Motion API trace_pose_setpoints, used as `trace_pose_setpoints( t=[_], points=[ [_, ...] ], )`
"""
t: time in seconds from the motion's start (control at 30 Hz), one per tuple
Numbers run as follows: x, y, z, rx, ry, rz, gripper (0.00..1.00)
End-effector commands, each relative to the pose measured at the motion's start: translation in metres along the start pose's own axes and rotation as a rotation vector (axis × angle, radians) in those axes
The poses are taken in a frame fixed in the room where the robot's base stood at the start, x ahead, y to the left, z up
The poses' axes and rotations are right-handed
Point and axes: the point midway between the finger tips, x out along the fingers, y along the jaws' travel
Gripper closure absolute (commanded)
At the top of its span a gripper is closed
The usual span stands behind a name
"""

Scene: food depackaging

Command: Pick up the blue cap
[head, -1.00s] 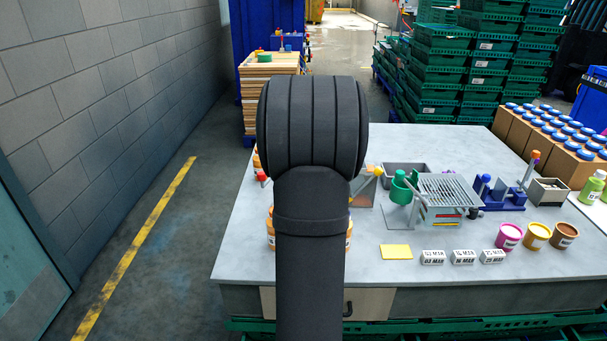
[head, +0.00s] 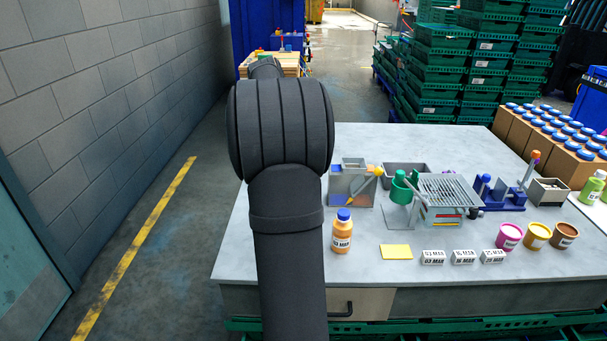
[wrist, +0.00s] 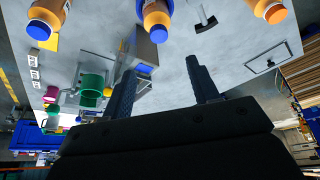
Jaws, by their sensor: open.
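An orange bottle (head: 342,238) with a blue cap (head: 344,214) stands upright on the table, right of my arm in the head view. In the wrist view several orange bottles show along the top edge, partly cut off. One there has a blue cap (wrist: 40,30); another bottle (wrist: 156,20) is near top centre, with blue around it. My gripper (wrist: 160,66) is open, with its two fingers apart and nothing seen between them. In the head view my arm hides the gripper and the table's left part.
A grey holder (head: 340,198), a green cup (head: 401,190) and a slatted rack (head: 450,188) stand behind the bottle. A yellow pad (head: 396,251), date blocks (head: 463,257) and open tubs (head: 509,237) lie to the right. The table (head: 300,294) is bare along its front.

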Motion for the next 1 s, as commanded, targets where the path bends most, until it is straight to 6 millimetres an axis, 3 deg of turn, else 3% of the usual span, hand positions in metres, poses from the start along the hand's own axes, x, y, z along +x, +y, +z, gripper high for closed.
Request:
trace_pose_setpoints(
  t=[0.1,0.3,0.57,0.87,1.0],
  points=[
    [0.028,0.001,0.0,-0.001,-0.002,0.003,0.45],
    [0.057,0.001,0.0,-0.001,0.0,0.002,0.45],
    [0.071,0.001,0.0,-0.001,0.001,0.001,0.45],
    [0.113,0.002,0.002,0.0,0.001,0.002,0.45],
    [0.116,0.002,0.002,0.0,0.003,0.0,0.45]
  ],
)
